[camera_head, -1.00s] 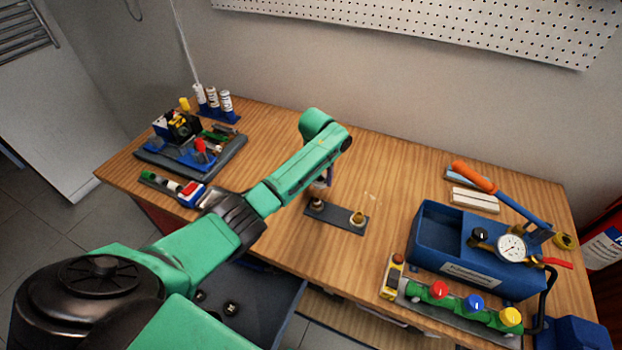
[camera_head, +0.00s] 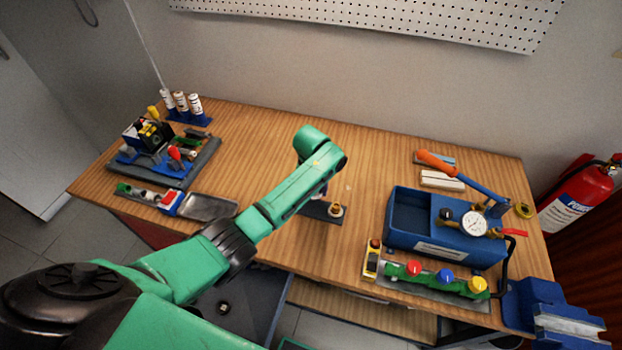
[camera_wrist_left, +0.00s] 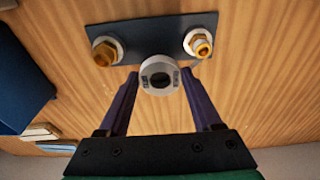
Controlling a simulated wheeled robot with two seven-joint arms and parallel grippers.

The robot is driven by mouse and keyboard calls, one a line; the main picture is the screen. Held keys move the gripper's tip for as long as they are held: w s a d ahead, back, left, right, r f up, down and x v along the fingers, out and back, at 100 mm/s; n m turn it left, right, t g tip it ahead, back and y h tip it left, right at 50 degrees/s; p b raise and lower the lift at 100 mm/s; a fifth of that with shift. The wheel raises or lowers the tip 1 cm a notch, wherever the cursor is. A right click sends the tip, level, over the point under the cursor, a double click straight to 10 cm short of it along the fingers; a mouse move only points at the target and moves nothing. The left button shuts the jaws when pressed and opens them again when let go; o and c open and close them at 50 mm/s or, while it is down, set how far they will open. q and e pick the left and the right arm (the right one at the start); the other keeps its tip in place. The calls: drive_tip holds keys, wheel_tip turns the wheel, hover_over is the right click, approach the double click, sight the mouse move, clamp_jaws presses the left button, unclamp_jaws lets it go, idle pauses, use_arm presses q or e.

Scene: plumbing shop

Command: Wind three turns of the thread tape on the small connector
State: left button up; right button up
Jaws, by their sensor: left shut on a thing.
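My left gripper (camera_wrist_left: 158,78) is shut on a round white-grey tape roll (camera_wrist_left: 158,72) with a dark centre hole, held between its purple fingers. In the left wrist view, a dark plate (camera_wrist_left: 150,36) on the bench carries two brass connectors on pale rings. The larger connector (camera_wrist_left: 105,50) is at left, and the smaller-looking connector (camera_wrist_left: 200,45) is at right. The roll is at the plate's near edge, between them and apart from both. In the head view, my arm hides most of the gripper and one connector; the larger connector (camera_head: 335,210) shows. My right gripper is not in view.
A blue test pump box (camera_head: 440,249) with a gauge stands to the right, behind a valve manifold (camera_head: 430,274). A tool tray (camera_head: 190,172) and small bottles (camera_head: 181,104) stand at left. A vise (camera_head: 560,318) is at the right front corner. The bench behind the plate is clear.

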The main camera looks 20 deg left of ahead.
use_arm(q)
drive_tip(key=shift+s+d, duration=0.3)
drive_tip(key=shift+s, duration=0.25)
drive_tip(key=shift+s+r, duration=0.1)
drive_tip(key=shift+s, duration=1.65)
drive_tip(key=shift+s+a, duration=0.4)
drive_tip(key=shift+s, duration=0.25)
drive_tip(key=shift+s+a, duration=0.35)
drive_tip(key=shift+s, duration=0.3)
drive_tip(key=shift+s+a, duration=0.45)
drive_tip(key=shift+a, duration=0.25)
drive_tip(key=shift+s+a, duration=0.4)
drive_tip(key=shift+a, duration=0.25)
wheel_tip(320, 180, up, 8)
drive_tip(key=s, duration=0.1)
drive_tip(key=shift+s+d+f, duration=0.25)
drive_tip(key=shift+s+d, duration=0.05)
drive_tip(key=shift+s, duration=0.1)
